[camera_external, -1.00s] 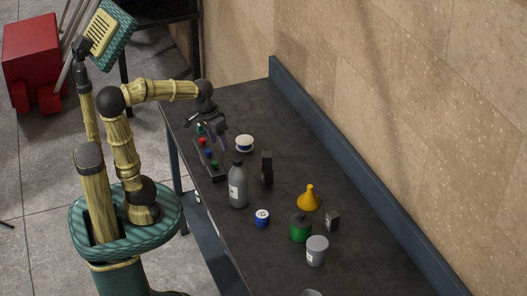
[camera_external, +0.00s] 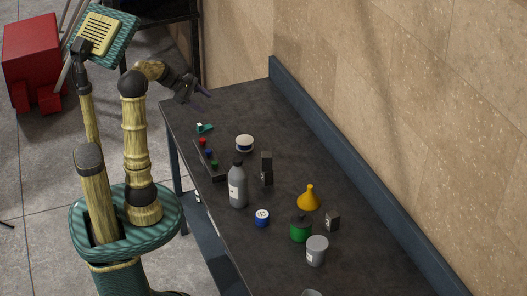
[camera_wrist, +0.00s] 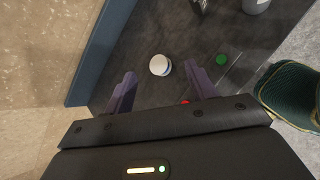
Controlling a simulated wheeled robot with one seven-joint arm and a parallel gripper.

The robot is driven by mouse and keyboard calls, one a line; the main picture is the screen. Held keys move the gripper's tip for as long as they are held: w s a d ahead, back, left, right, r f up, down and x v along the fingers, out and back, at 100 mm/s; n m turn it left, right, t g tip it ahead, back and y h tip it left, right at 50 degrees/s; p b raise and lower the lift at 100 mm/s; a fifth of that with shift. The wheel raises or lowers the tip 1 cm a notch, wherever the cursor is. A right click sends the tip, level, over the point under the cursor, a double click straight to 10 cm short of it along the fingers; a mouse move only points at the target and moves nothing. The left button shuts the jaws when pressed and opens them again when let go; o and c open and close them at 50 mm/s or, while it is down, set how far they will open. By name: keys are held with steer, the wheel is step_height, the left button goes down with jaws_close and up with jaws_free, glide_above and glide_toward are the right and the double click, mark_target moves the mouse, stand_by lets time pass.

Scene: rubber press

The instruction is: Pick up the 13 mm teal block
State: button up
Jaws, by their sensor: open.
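The small teal block (camera_external: 204,128) lies on the dark bench at its far left part, just beyond the dark strip with coloured knobs. A pale patch shows beside or on it; I cannot tell which. My gripper (camera_external: 203,91) is raised above the far end of the bench, up and slightly left of the block in the external view, and apart from it. In the wrist view my gripper (camera_wrist: 160,73) shows two purple fingers spread wide with nothing held between them. The block cannot be made out in the wrist view.
The dark strip (camera_external: 219,177) carries red, blue and green knobs. A white-rimmed round spool (camera_external: 244,143), a grey bottle (camera_external: 238,190) and a black upright object (camera_external: 266,168) stand nearby. A blue ledge (camera_external: 330,145) runs along the wall. The far bench corner is clear.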

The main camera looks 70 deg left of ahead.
steer(key=s+a+r+n+t+y, duration=0.1)
steer(key=s+a+n+t+y, duration=0.15)
steer(key=s+a+n, duration=0.5)
steer(key=s+a+n+t+y, duration=0.2)
steer(key=s+a+n+y, duration=0.15)
steer(key=a, duration=0.65)
step_height(320, 180, down, 22)
steer(key=s, duration=0.1)
steer(key=shift+r+n, duration=0.25)
steer(key=shift+n, duration=0.05)
steer(key=shift+a, duration=0.15)
steer(key=shift+h, duration=0.3)
steer(key=p+x, duration=0.1)
steer(key=x, duration=1.1)
steer(key=shift+w+f, duration=0.15)
